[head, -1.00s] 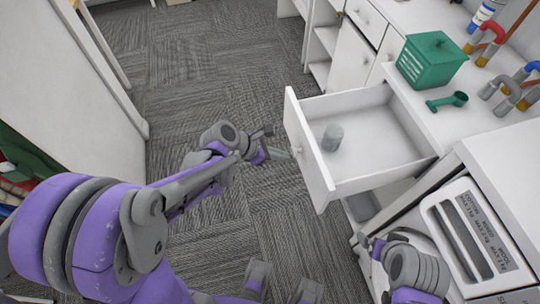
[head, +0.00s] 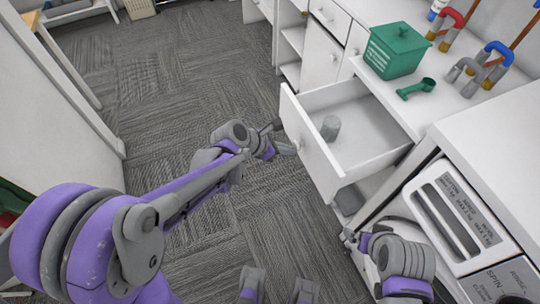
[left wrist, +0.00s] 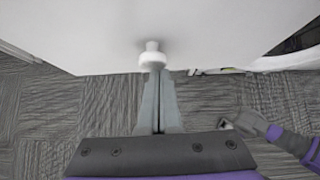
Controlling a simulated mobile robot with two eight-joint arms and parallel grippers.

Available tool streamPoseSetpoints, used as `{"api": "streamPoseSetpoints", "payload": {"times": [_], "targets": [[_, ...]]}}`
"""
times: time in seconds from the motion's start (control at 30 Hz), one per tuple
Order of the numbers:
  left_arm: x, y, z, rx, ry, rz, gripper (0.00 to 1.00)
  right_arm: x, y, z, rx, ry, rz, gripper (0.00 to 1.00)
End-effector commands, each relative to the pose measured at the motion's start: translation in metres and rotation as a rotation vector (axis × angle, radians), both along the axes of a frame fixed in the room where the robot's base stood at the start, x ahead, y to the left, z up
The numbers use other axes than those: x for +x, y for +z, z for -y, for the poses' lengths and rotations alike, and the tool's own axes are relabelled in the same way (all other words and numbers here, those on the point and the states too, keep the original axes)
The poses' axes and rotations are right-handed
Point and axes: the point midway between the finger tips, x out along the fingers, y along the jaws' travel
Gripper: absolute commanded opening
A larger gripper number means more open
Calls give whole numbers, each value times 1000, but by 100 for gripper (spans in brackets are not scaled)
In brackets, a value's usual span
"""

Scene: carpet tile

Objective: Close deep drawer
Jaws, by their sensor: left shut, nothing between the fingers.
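The white deep drawer (head: 375,130) is pulled out from the cabinet on the right, with a grey cylinder (head: 331,128) inside. Its front panel faces left toward my left arm. My left gripper (head: 287,149) is shut and empty, right at the outside of the drawer front. In the left wrist view, the fingertips (left wrist: 155,74) are at the round white knob (left wrist: 152,56) on the front panel; I cannot tell whether they touch. My right gripper (head: 349,238) is low beside the cabinet below the drawer; its finger state is unclear.
A green box (head: 396,50) and a green scoop-like item (head: 416,88) sit on the white counter above the drawer, near coloured pipe pieces (head: 490,65). A white appliance (head: 455,215) stands at right. Carpet floor (head: 170,90) is clear left of the drawer.

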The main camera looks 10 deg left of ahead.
Motion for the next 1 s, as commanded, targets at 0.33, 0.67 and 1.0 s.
{"api": "streamPoseSetpoints", "payload": {"times": [0.33, 0.67, 1.0], "targets": [[58, -1, 83, -1, -6, 1, 0, -1, -12, 0, 0, 0, -4, 100], [110, 0, 153, -1, -4, 0, 0, -2, -17, 0, 0, 0, -5, 100], [143, 0, 197, 0, -1, -1, 0, -2, -18, 0, 0, 0, -6, 100]]}}
